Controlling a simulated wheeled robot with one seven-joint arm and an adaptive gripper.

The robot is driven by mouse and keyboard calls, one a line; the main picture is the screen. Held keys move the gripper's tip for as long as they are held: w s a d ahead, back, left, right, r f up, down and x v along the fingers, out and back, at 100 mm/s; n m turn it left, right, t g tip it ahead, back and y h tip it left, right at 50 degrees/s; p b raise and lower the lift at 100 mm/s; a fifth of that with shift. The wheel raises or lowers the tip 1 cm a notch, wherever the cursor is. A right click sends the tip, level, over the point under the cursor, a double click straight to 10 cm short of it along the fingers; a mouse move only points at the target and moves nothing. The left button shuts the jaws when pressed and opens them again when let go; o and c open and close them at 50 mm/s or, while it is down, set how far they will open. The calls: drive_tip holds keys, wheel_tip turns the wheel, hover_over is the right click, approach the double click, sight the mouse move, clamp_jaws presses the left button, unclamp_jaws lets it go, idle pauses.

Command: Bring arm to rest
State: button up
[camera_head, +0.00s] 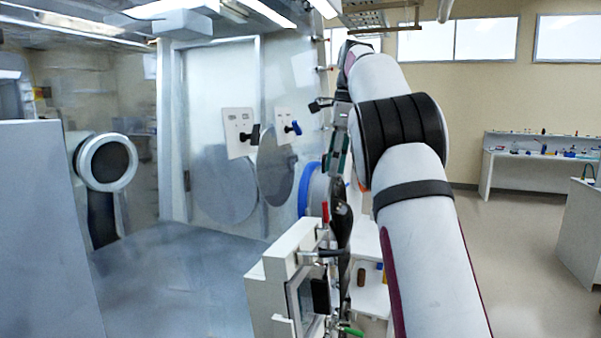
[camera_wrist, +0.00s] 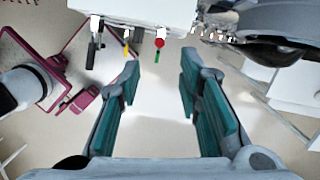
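My gripper (camera_wrist: 158,75) is open in the wrist view, with its two teal-lined fingers wide apart. Only pale floor shows between the fingers, and nothing is held. In the head view my arm (camera_head: 425,240) rises from the bottom right, bends at a black joint and reaches up and away. My gripper (camera_head: 338,160) hangs beyond it close to the glovebox front, partly hidden by the arm. I cannot tell from the head view whether it touches anything there.
A blue-rimmed round port (camera_head: 312,190) and a white antechamber (camera_head: 280,265) with handles jut out near my arm. Coloured knobs, one red (camera_wrist: 159,43), hang beyond the fingertips. Open floor (camera_head: 515,240) and benches (camera_head: 545,150) lie right.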

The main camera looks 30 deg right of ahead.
drive_tip(key=s+a+n+t, duration=0.2)
drive_tip(key=s+a+n, duration=1)
drive_tip(key=s+a, duration=0.15)
drive_tip(key=s+a+f+n+t, duration=0.1)
drive_tip(key=s+a+f+n, duration=0.4)
drive_tip(key=s+f+n, duration=0.2)
drive_tip(key=s+a+f+n+t+h, duration=0.1)
drive_tip(key=s+a+f+n, duration=0.4)
drive_tip(key=s+f+n, duration=0.2)
drive_tip(key=shift+s+t+h, duration=0.3)
drive_tip(key=shift+s, duration=0.75)
drive_tip(key=shift+d+r, duration=0.1)
drive_tip(key=shift+d, duration=0.05)
